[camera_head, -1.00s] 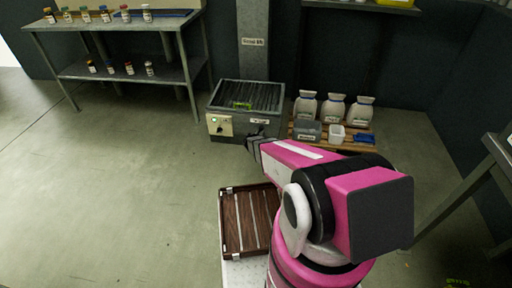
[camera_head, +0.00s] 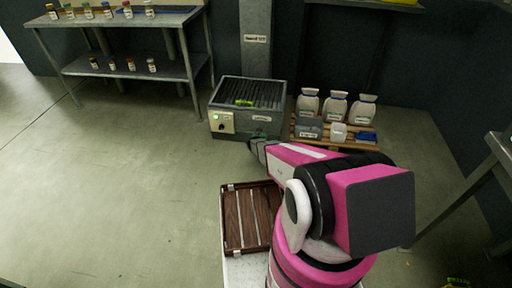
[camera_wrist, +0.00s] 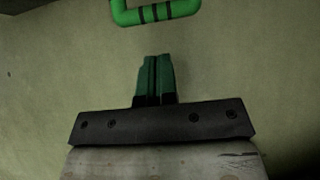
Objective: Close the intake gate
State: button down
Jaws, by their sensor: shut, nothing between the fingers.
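A grey box-shaped machine (camera_head: 262,124) with a dark slatted top stands on the floor at the back in the head view. A small bright green part (camera_head: 244,103) shows on its slatted top. In the wrist view a green handle (camera_wrist: 156,13) with black bands is at the top edge, partly cut off; I cannot tell whether it is the same part. My gripper (camera_wrist: 155,75) is shut and empty, its fingertips apart from and below the handle in that picture. In the head view my gripper (camera_head: 256,148) is just in front of the machine. The gate itself is not clearly identifiable.
A pallet (camera_head: 348,143) with white jugs (camera_head: 335,107) and small bins stands right of the machine. A brown slatted tray (camera_head: 248,218) lies nearer me. A metal shelf table (camera_head: 115,22) with bottles is at the left back. The left floor is clear.

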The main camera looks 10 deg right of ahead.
jog(key=w, duration=0.1)
jog(key=w+d, duration=0.1)
jog(key=w, duration=0.1)
jog(key=shift+f, duration=0.2)
jog(key=w, duration=0.1)
jog(key=w+d, duration=0.1)
jog(key=w, duration=0.3)
jog(key=shift+w+d, duration=0.25)
jog(key=shift+d, duration=0.15)
